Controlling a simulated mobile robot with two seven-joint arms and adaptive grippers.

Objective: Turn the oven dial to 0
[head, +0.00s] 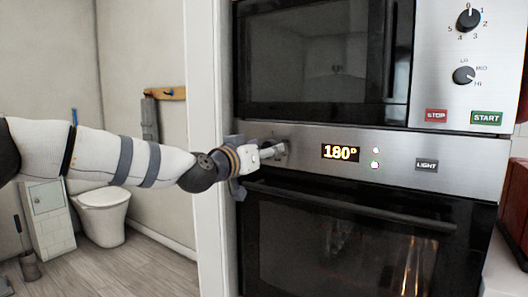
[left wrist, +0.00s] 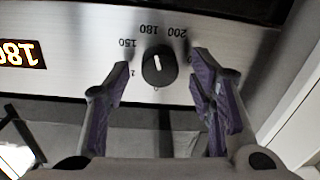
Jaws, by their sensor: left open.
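The oven dial (left wrist: 158,66) is a round black knob on the steel control strip. Its white mark points towards the printed 180 in the left wrist view. A small mark, perhaps the 0, shows on the dial's opposite side. The oven display (head: 340,153) reads 180°. My left gripper (left wrist: 161,64) is open, with one finger on each side of the dial and visible gaps between fingers and knob. In the head view my left gripper (head: 273,151) is at the left end of the strip and mostly hides the dial. My right gripper is out of view.
The oven door handle (head: 350,208) runs just below the strip. A LIGHT button (head: 427,165) lies to the right of the display. The microwave's two knobs, STOP and START buttons are higher up. A white door frame (head: 207,120) stands close left of the oven.

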